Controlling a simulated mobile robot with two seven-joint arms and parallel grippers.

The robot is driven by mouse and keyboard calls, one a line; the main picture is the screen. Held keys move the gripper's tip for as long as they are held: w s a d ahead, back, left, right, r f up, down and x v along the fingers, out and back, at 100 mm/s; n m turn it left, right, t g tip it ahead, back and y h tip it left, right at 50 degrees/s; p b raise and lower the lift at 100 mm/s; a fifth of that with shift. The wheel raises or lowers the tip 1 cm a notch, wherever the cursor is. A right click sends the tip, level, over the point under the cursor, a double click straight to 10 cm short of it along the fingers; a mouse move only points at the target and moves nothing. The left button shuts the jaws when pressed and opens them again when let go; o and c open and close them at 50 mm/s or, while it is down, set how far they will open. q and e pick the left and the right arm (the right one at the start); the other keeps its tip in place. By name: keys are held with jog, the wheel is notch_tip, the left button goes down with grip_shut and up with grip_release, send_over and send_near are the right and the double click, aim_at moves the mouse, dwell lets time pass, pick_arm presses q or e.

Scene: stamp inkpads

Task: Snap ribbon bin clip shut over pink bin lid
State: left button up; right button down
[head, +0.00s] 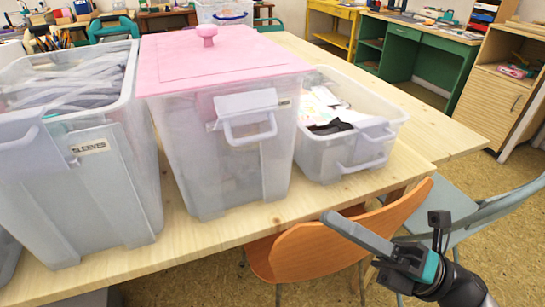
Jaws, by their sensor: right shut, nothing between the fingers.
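The ribbon bin (210,165) is a tall translucent bin on the wooden table. Its pink lid (240,65), with a round pink knob on top, lies over its top. A pale grey clip (245,102) with a loop handle is on the bin's front, just below the lid's front edge; I cannot tell if it is latched. A small label, too small to read, is beside it. My right gripper (330,219) is shut and empty, low at the right, beyond the table's front edge and apart from the bin. My left gripper is out of view.
A bin labelled SLEEVES (105,185) stands close on the left. A lower open bin (385,130) with papers stands close on the right. An orange chair (310,248) and a grey-blue chair (475,215) stand at the table's front. The table (440,135) is bare at the right.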

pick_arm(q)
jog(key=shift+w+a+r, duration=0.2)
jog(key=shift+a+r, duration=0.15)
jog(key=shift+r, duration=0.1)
pick_arm(e)
jog(key=w+d+r+x, duration=0.1)
jog(key=w+x, duration=0.1)
jog(key=x, duration=1)
jog(key=shift+d, duration=0.3)
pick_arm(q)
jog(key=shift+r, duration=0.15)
pick_arm(e)
jog(key=shift+r, duration=0.15)
